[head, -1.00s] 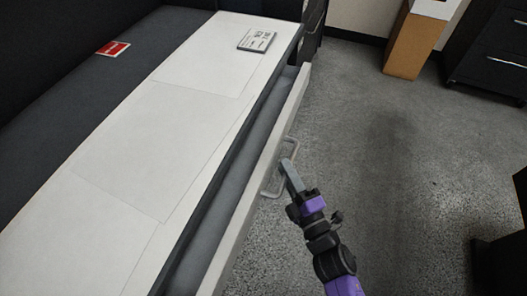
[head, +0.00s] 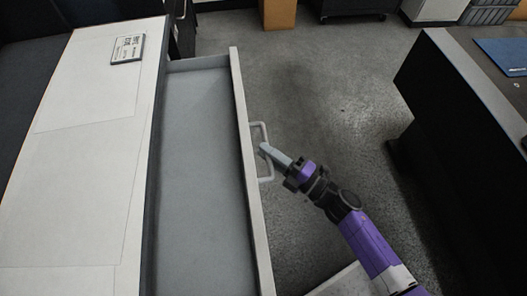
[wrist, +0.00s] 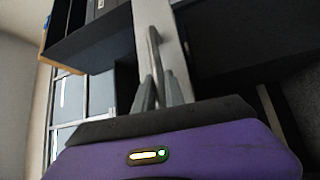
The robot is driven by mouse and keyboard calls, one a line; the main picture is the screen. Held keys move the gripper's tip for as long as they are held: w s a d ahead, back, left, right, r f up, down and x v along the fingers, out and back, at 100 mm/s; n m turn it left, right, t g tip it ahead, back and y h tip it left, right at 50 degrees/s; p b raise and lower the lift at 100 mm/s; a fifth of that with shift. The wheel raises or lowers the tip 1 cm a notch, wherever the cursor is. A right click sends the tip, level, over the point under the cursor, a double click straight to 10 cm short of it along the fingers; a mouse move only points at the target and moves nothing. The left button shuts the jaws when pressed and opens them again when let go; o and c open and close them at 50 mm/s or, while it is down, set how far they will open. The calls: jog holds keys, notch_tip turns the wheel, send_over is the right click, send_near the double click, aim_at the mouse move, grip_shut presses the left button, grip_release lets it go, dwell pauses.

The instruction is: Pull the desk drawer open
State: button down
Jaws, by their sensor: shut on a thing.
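The desk drawer (head: 200,150) stands well out from the white-topped desk (head: 75,160) in the head view, and its grey inside shows empty. Its light front panel (head: 248,160) carries a pale bar handle (head: 265,134). My gripper (head: 264,149) comes from the right and is shut on the handle. In the wrist view, the two grey fingers (wrist: 157,92) close around the handle bar (wrist: 154,45), with the drawer front behind it.
A flat labelled box (head: 128,49) lies on the desk's far end. A dark desk (head: 465,110) with a blue mat (head: 505,54) stands at the right. A brown box (head: 279,13) stands at the back. Grey floor (head: 335,90) lies clear between the desks.

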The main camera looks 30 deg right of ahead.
jog(key=c, duration=1.4)
grip_release()
jog(key=v, duration=0.8)
